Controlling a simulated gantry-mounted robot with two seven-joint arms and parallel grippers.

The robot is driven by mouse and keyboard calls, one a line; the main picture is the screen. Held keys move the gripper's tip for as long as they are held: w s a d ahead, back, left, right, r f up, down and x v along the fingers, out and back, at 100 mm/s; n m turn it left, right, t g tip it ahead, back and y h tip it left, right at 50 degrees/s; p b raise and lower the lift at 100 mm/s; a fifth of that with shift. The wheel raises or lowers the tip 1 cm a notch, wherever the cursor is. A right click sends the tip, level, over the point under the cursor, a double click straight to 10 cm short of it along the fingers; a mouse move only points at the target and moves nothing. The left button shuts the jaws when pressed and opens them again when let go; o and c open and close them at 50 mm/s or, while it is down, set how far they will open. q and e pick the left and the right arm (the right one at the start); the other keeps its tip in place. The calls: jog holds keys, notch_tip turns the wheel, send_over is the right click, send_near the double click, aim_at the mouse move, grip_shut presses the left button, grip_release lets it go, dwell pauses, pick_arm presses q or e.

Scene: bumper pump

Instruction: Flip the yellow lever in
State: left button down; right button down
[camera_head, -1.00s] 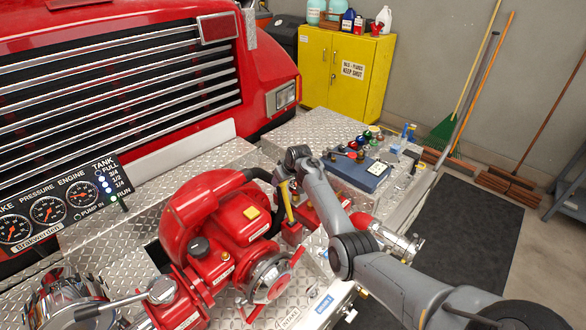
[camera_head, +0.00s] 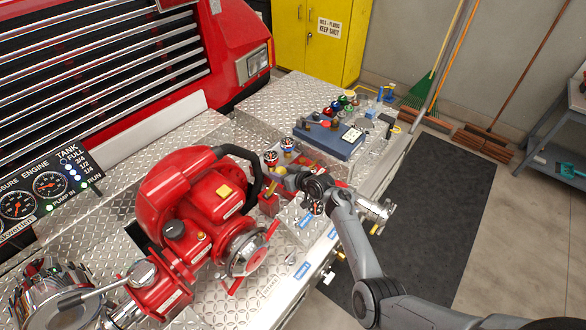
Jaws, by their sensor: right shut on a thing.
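The red pump (camera_head: 192,200) stands on the diamond-plate bumper (camera_head: 205,135). To its right is a small red valve block (camera_head: 268,204), where the yellow lever stood in the earlier view. My right gripper (camera_head: 277,181) is over this block, shut on the lever. My gripper and wrist hide most of the lever, so its exact tilt cannot be told. My right arm comes in from the lower right. My left gripper is not in view.
A black hose (camera_head: 247,165) curves close to the left of my gripper. A blue box (camera_head: 330,138) with coloured caps lies behind it. The gauge panel (camera_head: 45,190) is at the left. A dark mat (camera_head: 435,205) covers the floor at the right.

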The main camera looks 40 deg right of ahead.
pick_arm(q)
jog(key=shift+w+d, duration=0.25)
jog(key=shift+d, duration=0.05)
pick_arm(e)
jog(key=shift+s+d+f, duration=0.1)
jog(key=c, duration=0.5)
grip_release()
jog(key=shift+s, duration=0.15)
jog(key=shift+c, duration=0.2)
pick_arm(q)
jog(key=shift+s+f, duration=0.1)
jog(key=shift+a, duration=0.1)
pick_arm(e)
jog(key=shift+s, duration=0.15)
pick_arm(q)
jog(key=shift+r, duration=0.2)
pick_arm(e)
jog(key=v, duration=1)
jog(key=shift+s, duration=0.2)
